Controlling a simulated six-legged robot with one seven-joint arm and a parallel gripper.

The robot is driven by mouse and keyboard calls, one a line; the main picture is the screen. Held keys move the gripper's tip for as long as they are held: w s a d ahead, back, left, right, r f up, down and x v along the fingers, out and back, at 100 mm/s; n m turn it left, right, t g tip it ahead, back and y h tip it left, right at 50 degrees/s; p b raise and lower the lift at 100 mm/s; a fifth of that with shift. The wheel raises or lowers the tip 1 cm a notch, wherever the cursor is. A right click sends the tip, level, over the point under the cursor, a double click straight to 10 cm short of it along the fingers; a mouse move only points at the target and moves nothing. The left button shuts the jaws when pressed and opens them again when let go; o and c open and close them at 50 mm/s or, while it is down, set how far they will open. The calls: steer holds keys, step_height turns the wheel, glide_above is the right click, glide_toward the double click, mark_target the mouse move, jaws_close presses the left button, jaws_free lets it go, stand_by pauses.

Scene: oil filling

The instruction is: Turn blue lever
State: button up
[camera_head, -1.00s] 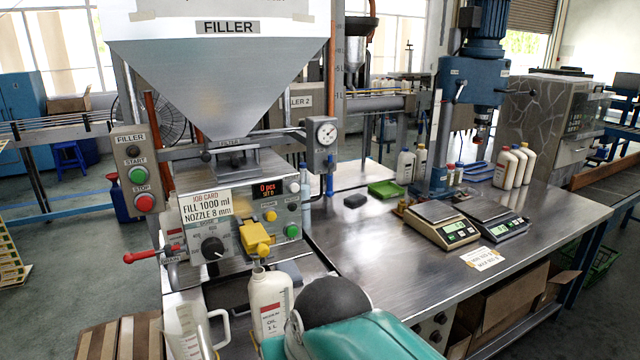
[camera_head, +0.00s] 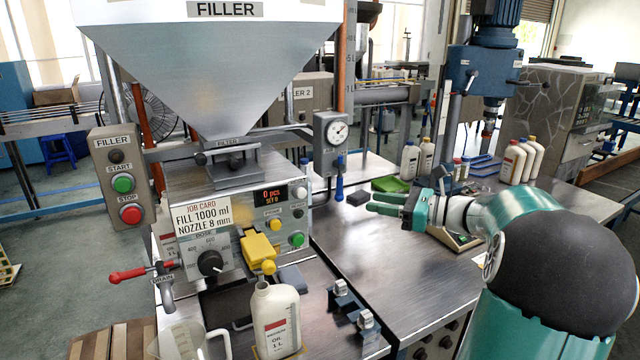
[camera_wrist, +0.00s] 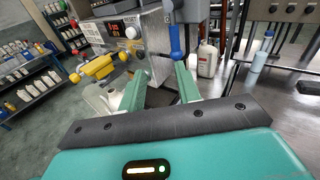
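The blue lever (camera_head: 340,182) hangs straight down under the grey gauge box (camera_head: 331,140) on the right side of the filler. In the wrist view the blue lever (camera_wrist: 175,40) shows ahead, beyond the right finger and a little above it. My gripper (camera_head: 371,203) is to the right of the lever in the head view, with its fingers pointing left toward the filler. In the wrist view its two green fingers (camera_wrist: 158,84) are apart with nothing held between them. The gripper does not touch the lever.
A yellow nozzle part (camera_head: 259,247) is above an open white oil bottle (camera_head: 275,318). A red drain lever (camera_head: 128,275) sticks out at left. The bench middle (camera_head: 365,255) is clear.

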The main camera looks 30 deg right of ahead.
mark_target(339, 193)
steer(key=shift+m+t, duration=0.6)
steer(key=x, duration=0.4)
steer(key=d+x, duration=0.1)
steer(key=x, duration=0.2)
steer(key=w+d+x, duration=0.1)
steer(key=x, duration=0.3)
steer(key=shift+w+a+r, duration=0.1)
steer(key=shift+w, duration=0.3)
steer(key=shift+c, duration=0.2)
jaws_close()
